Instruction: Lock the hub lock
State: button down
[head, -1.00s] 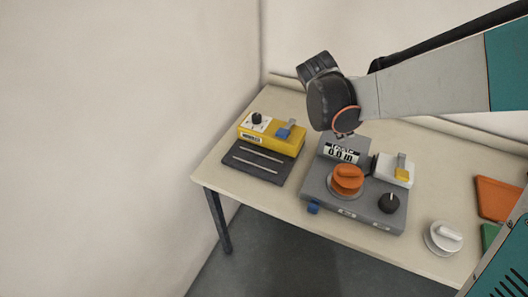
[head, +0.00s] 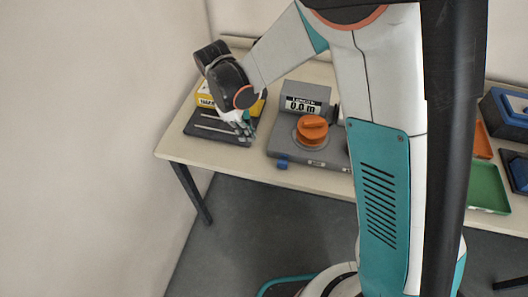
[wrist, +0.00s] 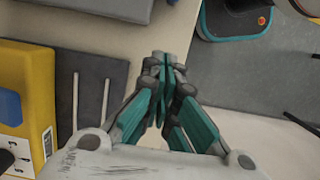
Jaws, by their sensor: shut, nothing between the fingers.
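The grey device (head: 343,155) stands on the table with an orange round knob (head: 312,128) on top and a display reading about 0.0 m. A small blue tab (head: 282,163) sticks out at its front left corner. I cannot tell which part is the hub lock. My gripper (head: 247,136) is left of the device, over the dark mat, apart from the knob. The wrist view shows its fingertips (wrist: 164,58) together and empty. An edge of the grey device shows at the top of that view (wrist: 112,8). My arm hides the device's right side.
The dark mat (head: 207,135) holds two thin rods, beside a yellow box (wrist: 38,75) with a blue switch (wrist: 9,105). At the right are a green tray (head: 488,186) and a blue-and-black box (head: 508,113). The table's front edge is clear on the left.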

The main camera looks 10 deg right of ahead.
aim_at(282, 160)
jog(key=b+x, duration=0.3)
jog(key=x, duration=0.7)
jog(key=shift+b, duration=0.35)
jog(key=d, duration=0.1)
jog(key=s+d+b, duration=0.1)
jog(key=d, duration=0.1)
jog(key=shift+d, duration=0.1)
jog(key=shift+s+d, duration=0.15)
jog(key=shift+d, duration=0.2)
jog(key=d, duration=0.1)
jog(key=s+d, duration=0.1)
jog(key=d, duration=0.3)
jog(key=shift+s+b, duration=0.4)
jog(key=shift+a, duration=0.1)
jog(key=shift+w+a, duration=0.1)
